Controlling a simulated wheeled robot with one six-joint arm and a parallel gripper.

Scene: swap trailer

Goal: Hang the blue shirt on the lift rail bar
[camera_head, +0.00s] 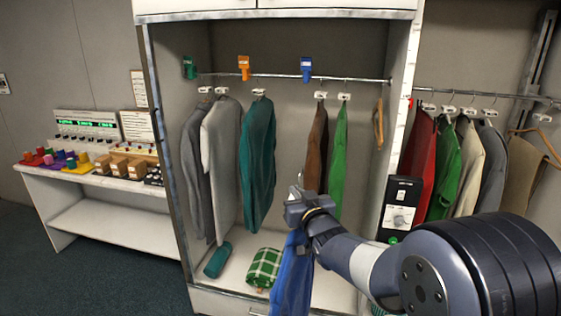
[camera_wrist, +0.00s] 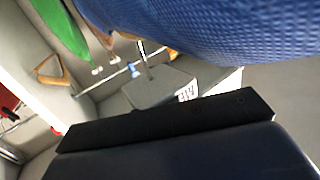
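My gripper (camera_head: 308,206) is in front of the open cabinet and appears shut on the top of the blue shirt, with a hook-like tip showing above it. The blue shirt (camera_head: 292,275) hangs below it, apart from both bars. In the wrist view, blue cloth (camera_wrist: 225,30) fills the upper right; the grip itself is hidden. A metal bar (camera_head: 225,75) runs across the cabinet, and another bar (camera_head: 450,93) runs at the right beside a slanted rail (camera_head: 535,55). I cannot tell for sure which is the lift rail bar.
A control box (camera_head: 401,203) stands by the right post. The right bar is crowded, including a red garment (camera_head: 418,160).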

